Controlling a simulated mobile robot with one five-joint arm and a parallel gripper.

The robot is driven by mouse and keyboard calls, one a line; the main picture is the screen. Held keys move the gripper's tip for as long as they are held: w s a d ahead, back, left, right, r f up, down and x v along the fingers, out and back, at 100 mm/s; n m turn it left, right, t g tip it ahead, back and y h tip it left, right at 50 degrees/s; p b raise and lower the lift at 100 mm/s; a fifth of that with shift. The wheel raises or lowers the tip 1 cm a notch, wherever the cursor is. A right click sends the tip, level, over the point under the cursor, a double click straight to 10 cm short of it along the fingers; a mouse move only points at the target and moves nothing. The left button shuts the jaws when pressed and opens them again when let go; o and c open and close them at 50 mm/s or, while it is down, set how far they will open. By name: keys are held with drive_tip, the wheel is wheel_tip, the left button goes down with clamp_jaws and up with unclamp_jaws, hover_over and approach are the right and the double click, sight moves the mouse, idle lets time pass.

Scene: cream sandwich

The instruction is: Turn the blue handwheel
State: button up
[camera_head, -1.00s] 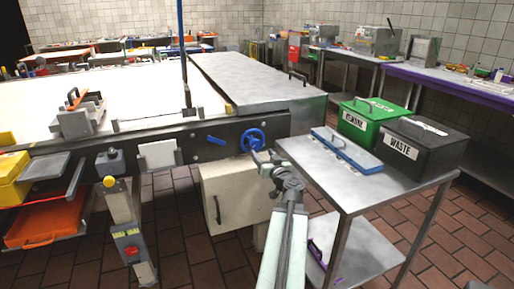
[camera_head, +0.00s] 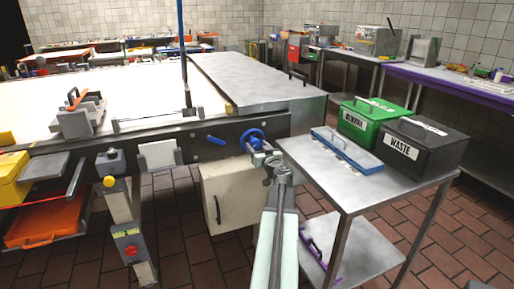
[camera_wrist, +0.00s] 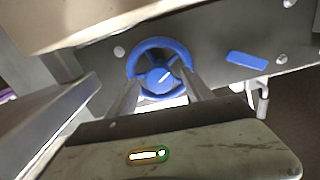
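The blue handwheel (camera_head: 250,136) sits on the dark side rail of the long conveyor table. In the wrist view the handwheel (camera_wrist: 160,44) faces me, with its blue hub and a white mark in the middle. My gripper (camera_head: 260,156) is at the wheel's lower right in the head view, overlapping its lower edge. In the wrist view my gripper (camera_wrist: 160,82) has its two fingers apart, one at each lower side of the wheel. The fingers overlap the rim. Whether they touch it I cannot tell.
A blue bar (camera_wrist: 247,60) sits on the rail beside the wheel. A metal side table (camera_head: 330,190) with a blue-edged tray (camera_head: 347,150), a green bin (camera_head: 366,118) and a black waste bin (camera_head: 422,145) stands close right of my arm. A pale box (camera_head: 228,190) is below the wheel.

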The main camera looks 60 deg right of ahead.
clamp_jaws()
drive_tip(key=shift+m, duration=0.4)
drive_tip(key=m, duration=1.2)
drive_tip(key=shift+m, duration=0.4)
drive_tip(key=m, duration=0.4)
drive_tip(key=shift+m, duration=0.3)
drive_tip(key=m, duration=0.3)
drive_tip(key=shift+f+m, duration=0.1)
drive_tip(key=shift+m, duration=0.2)
drive_tip(key=m, duration=0.4)
drive_tip(key=shift+m, duration=2)
